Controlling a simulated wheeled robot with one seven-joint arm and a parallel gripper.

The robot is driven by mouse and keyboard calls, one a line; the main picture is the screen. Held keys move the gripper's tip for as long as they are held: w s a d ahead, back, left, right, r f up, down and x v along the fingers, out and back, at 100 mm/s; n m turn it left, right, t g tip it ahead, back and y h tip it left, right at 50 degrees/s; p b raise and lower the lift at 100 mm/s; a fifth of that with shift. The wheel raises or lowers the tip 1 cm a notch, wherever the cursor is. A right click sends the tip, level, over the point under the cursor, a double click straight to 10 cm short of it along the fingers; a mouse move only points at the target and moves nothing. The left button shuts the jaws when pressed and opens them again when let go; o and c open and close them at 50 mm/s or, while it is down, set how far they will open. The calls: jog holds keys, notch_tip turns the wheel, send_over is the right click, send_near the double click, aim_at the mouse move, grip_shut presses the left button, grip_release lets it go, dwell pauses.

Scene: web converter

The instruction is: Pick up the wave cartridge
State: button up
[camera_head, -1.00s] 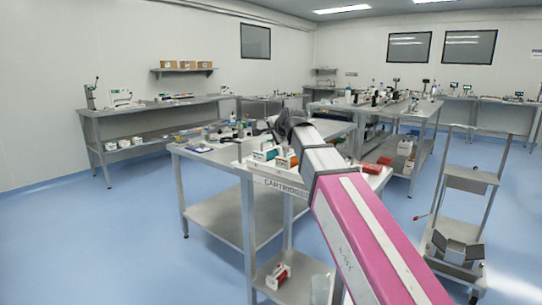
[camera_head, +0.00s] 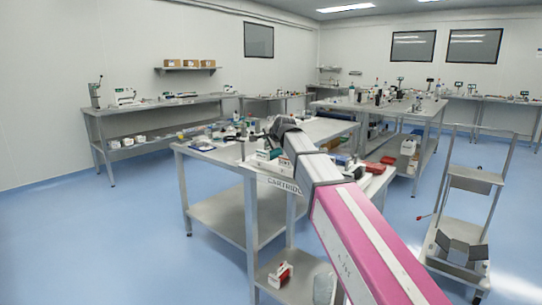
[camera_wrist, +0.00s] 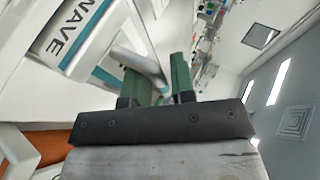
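The wave cartridge (camera_wrist: 78,38) is white with a teal band and a dark "WAVE" label, at the upper left of the wrist view. A white and teal box (camera_head: 266,156) on the cartridge table in the head view looks like the same one. My gripper (camera_wrist: 158,75) has two green fingers that stand apart with a gap between them. The cartridge's labelled face is left of the fingers, not between them. In the head view, my gripper's tips are hidden behind my dark wrist, just above and right of the box.
The cartridge table (camera_head: 215,157) holds several small items at its left and red pieces (camera_head: 375,167) at its right. A white and red box (camera_head: 280,275) sits on its lower shelf. A metal cart (camera_head: 470,185) stands at the right. Open blue floor lies at the left.

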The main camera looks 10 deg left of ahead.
grip_shut()
dwell(1.4)
